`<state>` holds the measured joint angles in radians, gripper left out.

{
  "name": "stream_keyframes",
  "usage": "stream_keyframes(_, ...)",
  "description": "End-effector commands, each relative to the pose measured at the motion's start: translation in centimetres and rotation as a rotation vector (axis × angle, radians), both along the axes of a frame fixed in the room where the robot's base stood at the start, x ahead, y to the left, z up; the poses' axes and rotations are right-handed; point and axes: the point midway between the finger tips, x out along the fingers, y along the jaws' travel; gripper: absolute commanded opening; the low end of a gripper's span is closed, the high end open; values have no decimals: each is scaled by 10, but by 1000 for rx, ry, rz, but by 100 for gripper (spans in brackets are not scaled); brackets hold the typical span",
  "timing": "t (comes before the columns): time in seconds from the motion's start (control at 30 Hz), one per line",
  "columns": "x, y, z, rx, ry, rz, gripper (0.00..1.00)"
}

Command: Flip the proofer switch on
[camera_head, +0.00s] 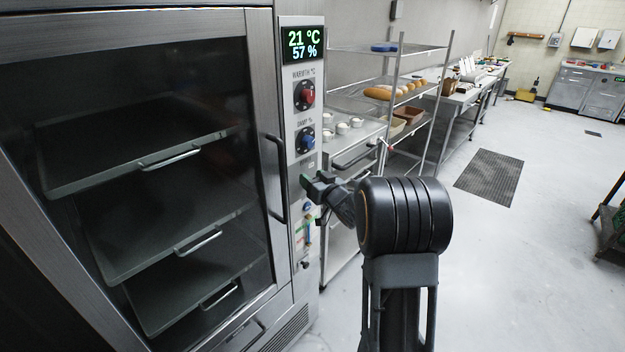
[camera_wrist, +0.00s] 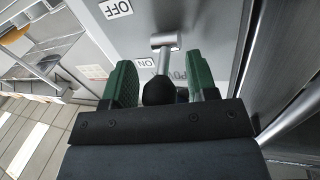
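The proofer's control panel (camera_head: 305,150) stands right of its glass door, with a lit display (camera_head: 304,44) reading 21 °C and 57 %. My gripper (camera_head: 312,184) is at the panel, below the red and blue knobs. The fingers are open, with gaps either side of the lever. Which setting the lever is in I cannot tell.
The door's vertical handle (camera_head: 275,180) is close left of my gripper. A red knob (camera_head: 307,95) and a blue knob (camera_head: 306,139) are above it. A wire rack (camera_head: 400,95) with bread stands behind to the right. The floor (camera_head: 510,260) at right is largely clear.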

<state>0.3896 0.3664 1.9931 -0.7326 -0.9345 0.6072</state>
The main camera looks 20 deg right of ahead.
Motion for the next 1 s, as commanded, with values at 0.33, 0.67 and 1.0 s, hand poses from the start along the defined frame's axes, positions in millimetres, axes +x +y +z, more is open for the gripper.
stream_keyframes(0.33, 0, 0, 0, 0, 0, 1, 19)
stream_keyframes(0.67, 1, 1, 5, -13, 27, 2, 5)
stream_keyframes(1.0, 2, 1, 3, -46, 100, 1, 5)
